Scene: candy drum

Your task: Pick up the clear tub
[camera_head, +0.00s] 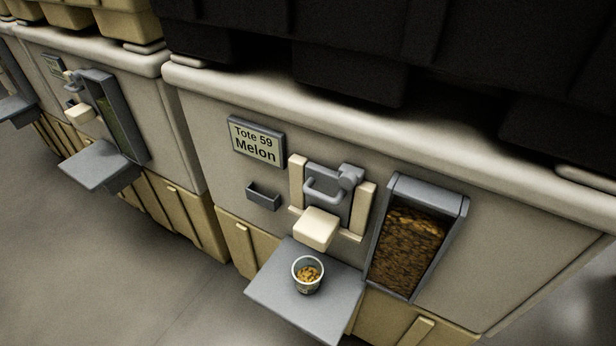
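A small round tub (307,275) with a pale rim stands upright on the grey shelf (262,292) below the dispenser. It holds some orange-brown pieces, and its lower side looks dark. The cream spout block (317,229) is just above and behind it. Neither of my grippers is in view.
The dispenser has a grey handle (322,189) and a sign (257,141) reading "Tote 59 Melon". A grey-framed window (452,203) at right shows brown pieces. A second dispenser with its own shelf (100,166) is at left. The floor (150,290) at lower left is clear.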

